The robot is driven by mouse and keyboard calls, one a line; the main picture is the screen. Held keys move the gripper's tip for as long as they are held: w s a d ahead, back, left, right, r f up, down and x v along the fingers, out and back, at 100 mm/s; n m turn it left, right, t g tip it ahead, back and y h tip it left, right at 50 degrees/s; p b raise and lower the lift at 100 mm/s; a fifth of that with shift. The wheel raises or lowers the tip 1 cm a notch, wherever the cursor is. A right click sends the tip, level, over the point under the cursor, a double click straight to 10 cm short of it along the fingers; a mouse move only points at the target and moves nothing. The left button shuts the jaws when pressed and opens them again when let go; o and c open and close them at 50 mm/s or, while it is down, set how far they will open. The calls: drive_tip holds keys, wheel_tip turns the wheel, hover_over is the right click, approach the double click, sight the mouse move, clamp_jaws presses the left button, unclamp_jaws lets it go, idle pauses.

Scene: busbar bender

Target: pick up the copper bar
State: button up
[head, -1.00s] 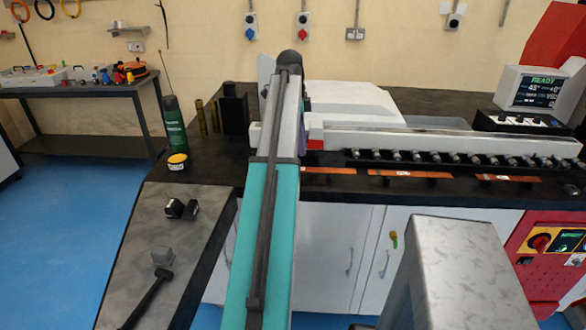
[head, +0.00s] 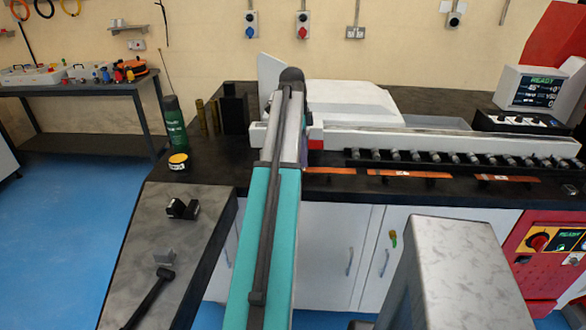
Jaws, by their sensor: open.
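Three flat copper bars lie in a row along the front of the dark bench, below a line of rollers: a left one (head: 335,170), a middle one (head: 400,173) and a right one (head: 510,179). My arm crosses the left of the row, and the left bar's left end meets the arm's edge in the picture. The middle and right bars show small white marks. My gripper cannot be made out; my arm links hide the place where it would be.
A white machine rail with a row of rollers (head: 455,160) runs behind the bars. A green can (head: 174,125) and a yellow-black tin (head: 178,162) stand left of my arm. A grey side table (head: 205,212) holds a hammer (head: 150,298) and small blocks.

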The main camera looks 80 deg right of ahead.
sight(306, 169)
drive_tip(key=shift+s+f+p, duration=0.15)
drive_tip(key=shift+f+p, duration=0.1)
drive_tip(key=shift+f, duration=0.65)
drive_tip(key=shift+s+f+p, duration=0.1)
drive_tip(key=shift+f+p, duration=0.1)
drive_tip(key=shift+f, duration=0.65)
drive_tip(key=shift+c, duration=0.4)
clamp_jaws()
